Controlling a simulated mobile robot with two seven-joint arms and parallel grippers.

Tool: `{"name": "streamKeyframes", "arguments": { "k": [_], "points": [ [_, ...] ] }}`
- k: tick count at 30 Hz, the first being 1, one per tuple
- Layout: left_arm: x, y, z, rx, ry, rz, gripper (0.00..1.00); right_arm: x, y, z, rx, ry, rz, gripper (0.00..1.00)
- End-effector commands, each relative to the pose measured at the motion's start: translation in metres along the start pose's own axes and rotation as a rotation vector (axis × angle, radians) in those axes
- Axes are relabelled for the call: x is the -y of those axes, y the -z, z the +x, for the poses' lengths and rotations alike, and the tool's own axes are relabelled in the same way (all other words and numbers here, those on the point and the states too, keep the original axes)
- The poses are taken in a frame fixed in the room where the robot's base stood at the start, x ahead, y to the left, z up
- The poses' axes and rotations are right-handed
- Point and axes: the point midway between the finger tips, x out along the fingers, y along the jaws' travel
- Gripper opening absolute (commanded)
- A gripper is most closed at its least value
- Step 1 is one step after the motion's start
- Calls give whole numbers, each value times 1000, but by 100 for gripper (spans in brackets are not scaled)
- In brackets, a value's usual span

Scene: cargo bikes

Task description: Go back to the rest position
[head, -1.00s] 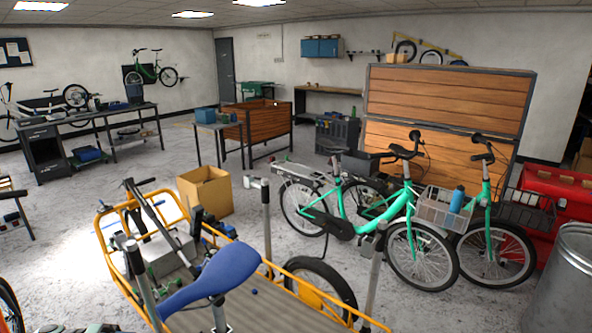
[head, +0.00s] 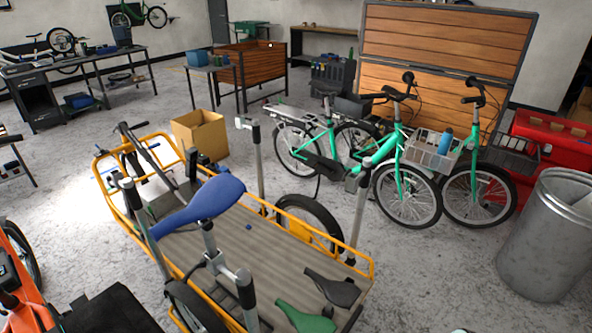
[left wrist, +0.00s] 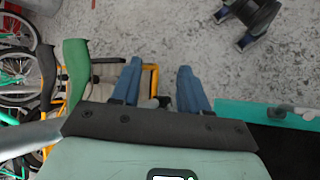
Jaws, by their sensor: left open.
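My left gripper (left wrist: 158,70) shows in the left wrist view. Its two blue fingers are apart, with no object held between them. Part of a yellow frame (left wrist: 154,78) shows behind the gap. My left gripper is not seen in the head view, and my right gripper is in neither view. In the head view the yellow cargo bike (head: 170,262) stands in front of me. A blue saddle (head: 205,205) is above its deck. A black saddle (head: 332,289) and a green saddle (head: 303,318) show at the deck's near end.
Green bikes (head: 400,180) stand right of the cargo bike. A metal bin (head: 545,240) is at the right, near a red chest (head: 550,150). A cardboard box (head: 200,135) sits on the floor behind. An orange bike (head: 20,285) is at lower left. Floor between cargo bike and bin is open.

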Motion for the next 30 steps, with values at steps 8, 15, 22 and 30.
{"name": "streamKeyframes", "arguments": {
  "k": [8,15,22,30],
  "points": [
    [98,-92,81,-122,338,126,45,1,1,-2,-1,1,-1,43],
    [120,-144,91,-199,384,257,45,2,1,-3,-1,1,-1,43],
    [120,-152,91,-218,381,280,45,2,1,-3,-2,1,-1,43],
    [120,-152,91,-218,381,279,45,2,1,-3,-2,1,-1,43]
  ]
}}
